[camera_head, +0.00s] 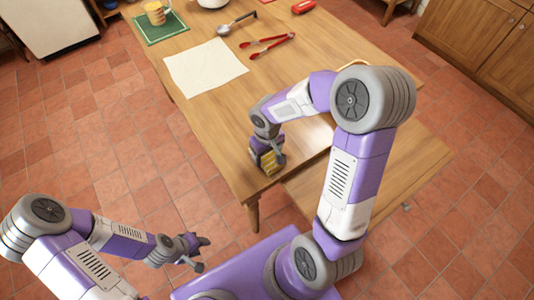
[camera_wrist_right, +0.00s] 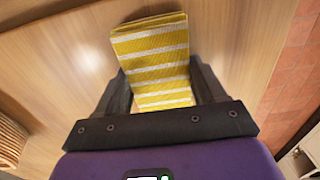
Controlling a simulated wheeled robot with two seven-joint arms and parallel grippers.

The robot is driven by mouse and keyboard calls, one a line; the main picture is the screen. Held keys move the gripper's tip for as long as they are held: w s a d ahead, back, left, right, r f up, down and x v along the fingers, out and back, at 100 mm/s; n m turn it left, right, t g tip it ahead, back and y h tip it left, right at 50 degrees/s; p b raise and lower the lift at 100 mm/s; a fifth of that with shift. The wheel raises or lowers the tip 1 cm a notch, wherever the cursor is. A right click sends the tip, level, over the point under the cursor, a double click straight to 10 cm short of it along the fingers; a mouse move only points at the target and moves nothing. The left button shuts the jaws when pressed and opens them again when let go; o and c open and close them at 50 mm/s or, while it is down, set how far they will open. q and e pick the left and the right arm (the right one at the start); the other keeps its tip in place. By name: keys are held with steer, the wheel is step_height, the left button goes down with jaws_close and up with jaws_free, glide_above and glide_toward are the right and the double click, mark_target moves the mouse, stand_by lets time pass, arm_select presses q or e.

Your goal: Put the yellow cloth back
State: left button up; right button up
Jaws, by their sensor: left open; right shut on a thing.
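The yellow cloth with white stripes (camera_head: 270,160) is folded and sits at the near edge of the wooden table (camera_head: 215,125). It fills the middle of the right wrist view (camera_wrist_right: 155,50). My right gripper (camera_head: 266,155) is shut on the cloth, with one finger on each side of it in the wrist view (camera_wrist_right: 162,85). Whether the cloth touches the tabletop is hard to tell. My left gripper (camera_head: 203,254) is open and empty, low over the tiled floor to the left of the table.
A lower wooden surface, maybe a pulled-out drawer (camera_head: 390,175), juts from the table's near right side. A white cloth (camera_head: 204,68), red tongs (camera_head: 268,44), a ladle (camera_head: 228,26), a green mat (camera_head: 150,32) with a mug (camera_head: 155,13), and a red object (camera_head: 303,6) lie further back.

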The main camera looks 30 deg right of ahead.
mark_target(267, 155)
steer(key=shift+f, duration=0.15)
steer(key=o, duration=1)
steer(key=shift+r, duration=0.45)
step_height(267, 155, up, 12)
steer(key=p, duration=0.4)
steer(key=shift+f, duration=0.25)
